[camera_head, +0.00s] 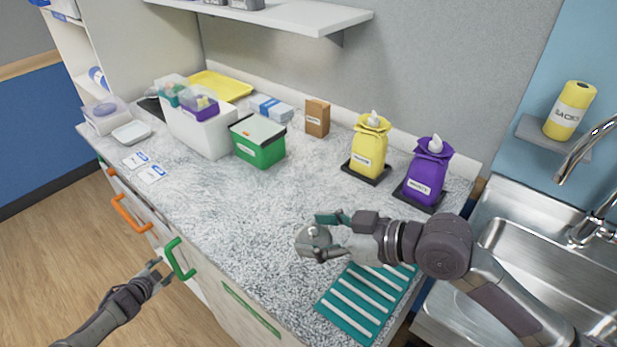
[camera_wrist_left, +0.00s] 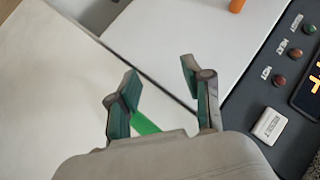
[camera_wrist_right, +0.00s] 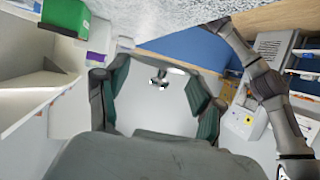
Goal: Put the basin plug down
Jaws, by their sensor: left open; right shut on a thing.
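The basin plug (camera_head: 311,235) is a small round grey metal piece with a knob. My right gripper (camera_head: 322,237) is shut on it above the front part of the speckled counter (camera_head: 250,230), just left of the teal ribbed mat (camera_head: 345,308). In the right wrist view, a pale grey disc-like shape (camera_wrist_right: 150,108) fills the space between the fingers (camera_wrist_right: 158,88). My left gripper (camera_head: 157,273) is open and empty in front of the drawers, near the green handle (camera_head: 180,258). Its open fingers also show in the left wrist view (camera_wrist_left: 160,74).
A steel sink (camera_head: 540,262) with a tap lies right of the counter. Purple (camera_head: 428,172) and yellow (camera_head: 369,147) bags stand on dark trays at the back right. A green box (camera_head: 258,148) and white bin (camera_head: 195,125) stand further left. The counter's middle is clear.

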